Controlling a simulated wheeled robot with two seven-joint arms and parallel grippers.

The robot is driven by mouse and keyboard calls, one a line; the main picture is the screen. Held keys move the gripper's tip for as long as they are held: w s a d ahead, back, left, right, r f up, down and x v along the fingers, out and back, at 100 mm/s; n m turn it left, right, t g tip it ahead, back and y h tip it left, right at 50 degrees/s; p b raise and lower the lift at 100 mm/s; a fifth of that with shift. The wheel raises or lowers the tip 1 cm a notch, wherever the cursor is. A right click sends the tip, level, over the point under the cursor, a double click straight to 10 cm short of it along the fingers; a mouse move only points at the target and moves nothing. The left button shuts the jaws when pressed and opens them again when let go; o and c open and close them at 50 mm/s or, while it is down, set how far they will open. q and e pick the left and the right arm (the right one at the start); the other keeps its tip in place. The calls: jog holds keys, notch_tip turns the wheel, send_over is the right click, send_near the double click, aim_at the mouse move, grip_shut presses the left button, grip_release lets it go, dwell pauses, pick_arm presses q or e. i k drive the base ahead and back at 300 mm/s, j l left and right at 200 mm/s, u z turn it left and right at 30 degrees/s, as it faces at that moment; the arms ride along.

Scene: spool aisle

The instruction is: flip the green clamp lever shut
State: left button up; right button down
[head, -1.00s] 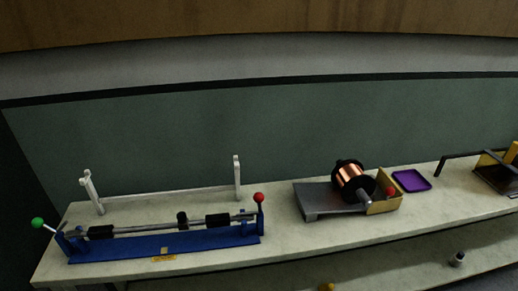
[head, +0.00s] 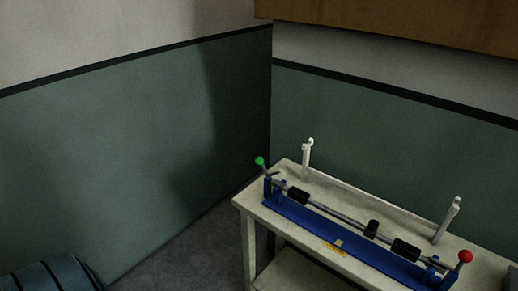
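The green clamp lever (head: 260,161) is at the left end of a blue clamp fixture (head: 331,240) on the bench. Its green ball knob is up and tilted outward to the left. A metal shaft (head: 340,215) with several black collars lies along the fixture. A red-knobbed lever (head: 464,257) stands up at the right end. Neither of my grippers shows in the head view.
The pale bench (head: 248,205) has its left end near the room corner. A white stand (head: 372,194) with two uprights is behind the fixture. Open floor (head: 185,255) lies left of the bench. A dark ribbed object (head: 52,275) is at the lower left.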

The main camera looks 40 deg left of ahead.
aim_at(259, 160)
jog(key=u, duration=1.15)
